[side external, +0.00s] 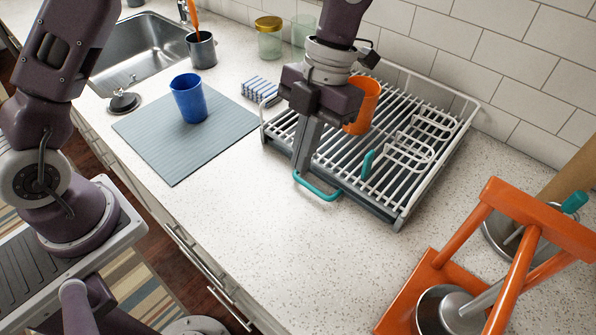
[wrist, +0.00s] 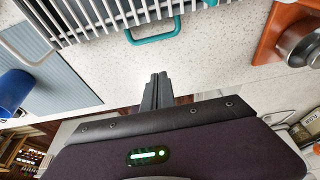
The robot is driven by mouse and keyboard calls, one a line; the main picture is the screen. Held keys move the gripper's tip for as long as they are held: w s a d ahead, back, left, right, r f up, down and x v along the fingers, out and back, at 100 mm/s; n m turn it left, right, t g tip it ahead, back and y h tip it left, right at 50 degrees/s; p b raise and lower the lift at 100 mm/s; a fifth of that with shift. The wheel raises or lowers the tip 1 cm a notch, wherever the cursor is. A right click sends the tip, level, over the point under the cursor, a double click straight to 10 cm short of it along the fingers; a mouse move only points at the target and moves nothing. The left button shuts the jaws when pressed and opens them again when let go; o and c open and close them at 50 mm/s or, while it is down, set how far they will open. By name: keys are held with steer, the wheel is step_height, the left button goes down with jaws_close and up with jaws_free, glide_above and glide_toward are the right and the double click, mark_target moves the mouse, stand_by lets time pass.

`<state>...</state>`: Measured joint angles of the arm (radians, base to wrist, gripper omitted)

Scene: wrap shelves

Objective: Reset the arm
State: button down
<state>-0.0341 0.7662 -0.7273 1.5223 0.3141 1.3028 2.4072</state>
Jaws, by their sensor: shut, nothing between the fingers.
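My gripper (side external: 301,170) is shut and empty. In the side external view it points down at the near edge of the white dish rack (side external: 400,214), in front of the rack's slats. In the wrist view its closed fingers (wrist: 158,78) show over the counter, with the rack's teal handle (wrist: 154,38) beyond them and no contact visible there. In the side external view the teal handle (side external: 318,192) appears just below the fingertips. An orange cup (side external: 364,104) stands in the rack behind my gripper, partly hidden by it. A blue cup (side external: 188,100) stands upright on a grey mat (side external: 160,148).
An orange stand (side external: 415,290) with metal bowls is at the right. A striped sponge (side external: 258,89), a glass jar (side external: 269,40) and a grey cup (side external: 201,50) stand at the back near the sink (side external: 140,55). The front counter (side external: 270,240) is clear.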

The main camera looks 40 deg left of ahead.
steer(key=s+a+r+n+t+y, duration=0.1)
steer(key=s+a+r+n+t, duration=0.35)
steer(key=a+r+n, duration=0.75)
steer(key=s+a+n+t, duration=0.1)
steer(key=s+n, duration=0.4)
steer(key=n, duration=0.7)
steer(key=s+a+n+t+h, duration=0.1)
steer(key=s+n+t, duration=0.3)
steer(key=n, duration=0.8)
steer(key=shift+s+a, duration=0.6)
steer(key=shift+s, duration=0.65)
steer(key=shift+r, duration=0.1)
